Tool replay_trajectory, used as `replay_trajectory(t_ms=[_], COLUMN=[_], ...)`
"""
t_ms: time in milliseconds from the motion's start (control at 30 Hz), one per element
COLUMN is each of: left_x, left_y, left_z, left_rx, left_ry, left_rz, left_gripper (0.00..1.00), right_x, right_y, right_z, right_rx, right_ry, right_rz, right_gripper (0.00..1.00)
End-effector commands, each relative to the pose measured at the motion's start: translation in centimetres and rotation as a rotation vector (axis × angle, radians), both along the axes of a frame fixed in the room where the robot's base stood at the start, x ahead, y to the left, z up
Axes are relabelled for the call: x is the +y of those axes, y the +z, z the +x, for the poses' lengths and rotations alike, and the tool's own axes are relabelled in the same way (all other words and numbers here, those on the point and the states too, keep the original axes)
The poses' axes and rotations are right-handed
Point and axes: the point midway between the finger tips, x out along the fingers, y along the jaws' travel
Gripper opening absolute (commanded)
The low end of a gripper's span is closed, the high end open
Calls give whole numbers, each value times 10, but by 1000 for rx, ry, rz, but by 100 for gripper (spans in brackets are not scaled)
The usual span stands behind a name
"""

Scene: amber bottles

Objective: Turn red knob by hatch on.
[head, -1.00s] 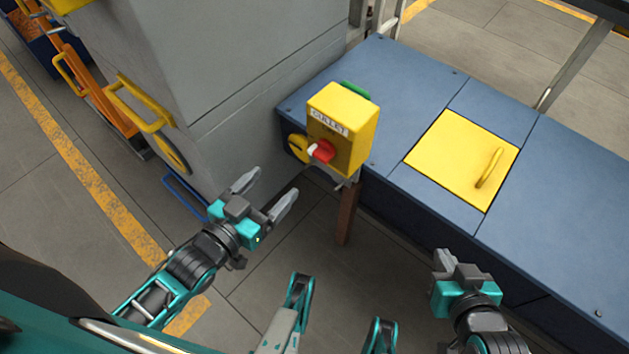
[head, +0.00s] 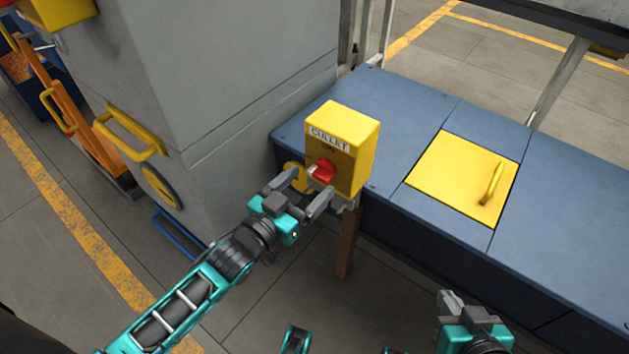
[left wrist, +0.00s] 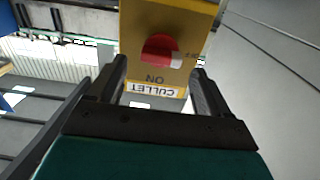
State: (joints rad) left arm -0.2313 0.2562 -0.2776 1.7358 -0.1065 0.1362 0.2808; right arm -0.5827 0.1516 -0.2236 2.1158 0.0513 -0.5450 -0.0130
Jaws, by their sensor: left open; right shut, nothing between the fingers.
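The red knob (head: 323,171) is on the front face of a yellow box (head: 352,150) labelled CULLET, with ON printed above the knob. The knob's white mark points to the left in the head view. In the left wrist view the knob (left wrist: 160,50) sits between and beyond my fingers, with its white end toward the OFF lettering. My left gripper (head: 302,193) is open just in front of the box, its fingers either side of the knob's line; contact is not visible. The yellow hatch (head: 455,182) is closed. My right gripper (head: 450,302) is shut and empty at the lower right.
The box stands at the corner of a blue bench (head: 400,105). A grey cabinet (head: 235,80) with a yellow handle (head: 130,140) is on the left. A brown post (head: 346,245) stands below the box. The floor in front is clear.

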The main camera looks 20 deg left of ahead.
Motion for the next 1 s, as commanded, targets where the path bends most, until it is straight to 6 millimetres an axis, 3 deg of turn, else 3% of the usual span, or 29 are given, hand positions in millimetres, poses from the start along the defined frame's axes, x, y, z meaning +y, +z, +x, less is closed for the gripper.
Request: replay_trajectory(t_ms=[200, 567, 1000], left_x=[-9, -10, -10], left_y=[-1, 0, 0], left_z=[23, 27, 27], left_rx=[0, 1, 1], left_ry=[0, 0, 0], left_rz=[-1, 0, 0], left_gripper=[79, 79, 38], right_x=[6, 7, 6], right_y=[2, 2, 1], right_z=[3, 3, 3], right_rx=[-13, -9, -10], right_ry=[-2, 1, 2], right_rz=[20, 21, 16], right_gripper=[0, 0, 0])
